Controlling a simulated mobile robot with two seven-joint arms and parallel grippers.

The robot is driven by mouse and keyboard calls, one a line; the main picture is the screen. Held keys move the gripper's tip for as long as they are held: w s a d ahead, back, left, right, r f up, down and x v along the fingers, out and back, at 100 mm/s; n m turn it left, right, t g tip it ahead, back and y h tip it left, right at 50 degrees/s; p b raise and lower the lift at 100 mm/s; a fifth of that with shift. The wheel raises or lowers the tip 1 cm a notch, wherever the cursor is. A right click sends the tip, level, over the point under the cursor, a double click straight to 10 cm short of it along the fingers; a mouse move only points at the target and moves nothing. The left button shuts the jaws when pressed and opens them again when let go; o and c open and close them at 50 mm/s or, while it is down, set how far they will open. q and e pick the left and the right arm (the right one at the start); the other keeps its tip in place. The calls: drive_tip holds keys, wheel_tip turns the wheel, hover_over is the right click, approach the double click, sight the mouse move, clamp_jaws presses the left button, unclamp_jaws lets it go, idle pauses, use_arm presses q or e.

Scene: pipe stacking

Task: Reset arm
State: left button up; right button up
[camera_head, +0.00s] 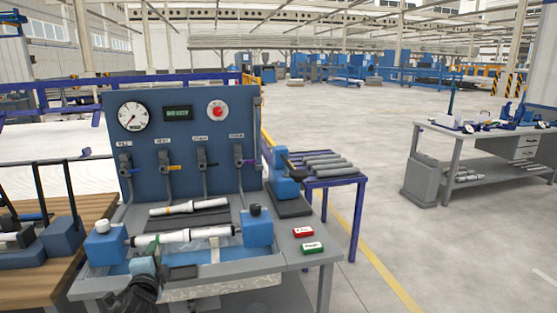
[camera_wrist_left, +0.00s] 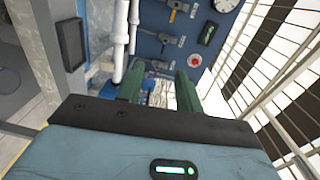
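My left gripper (camera_head: 157,246) is at the front left of the test bench in the head view, by the near side of a white pipe (camera_head: 188,237). That pipe lies level between two blue clamp blocks (camera_head: 105,245) (camera_head: 257,226). In the left wrist view, the two green fingers of my left gripper (camera_wrist_left: 160,77) stand apart with nothing seen between them. A second white pipe (camera_head: 187,207) lies behind on a dark rest. White pipes (camera_wrist_left: 120,40) also show beyond the fingers in the wrist view. My right gripper is not in view.
A blue panel (camera_head: 185,130) with a gauge, display, red knob and several valves rises behind the pipes. Red (camera_head: 303,232) and green (camera_head: 313,247) buttons sit at the bench's right. A blue side table (camera_head: 358,179) holds several grey pipes.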

use_arm(q)
drive_tip(key=s+d+f+n+g+h+p, duration=0.1)
drive_tip(key=s+d+f+n+g+h, duration=0.15)
drive_tip(key=s+f, duration=0.75)
drive_tip(key=s+d+f+n+g+h, duration=0.15)
drive_tip(key=s+d+f, duration=0.25)
drive_tip(key=s+f, duration=0.55)
drive_tip(key=s+d+f+n+g, duration=0.1)
drive_tip(key=s+f+n, duration=0.1)
drive_tip(key=s, duration=0.8)
drive_tip(key=s+d+f+n+g+h+p, duration=0.1)
drive_tip(key=s+n, duration=0.3)
drive_tip(key=s, duration=0.6)
drive_tip(key=s+d+f+n+g, duration=0.2)
drive_tip(key=s+d+f+n, duration=0.1)
drive_tip(key=s, duration=0.7)
drive_tip(key=shift+s+d+f+h, duration=0.15)
drive_tip(key=shift+f+h, duration=0.15)
drive_tip(key=shift+f, duration=0.2)
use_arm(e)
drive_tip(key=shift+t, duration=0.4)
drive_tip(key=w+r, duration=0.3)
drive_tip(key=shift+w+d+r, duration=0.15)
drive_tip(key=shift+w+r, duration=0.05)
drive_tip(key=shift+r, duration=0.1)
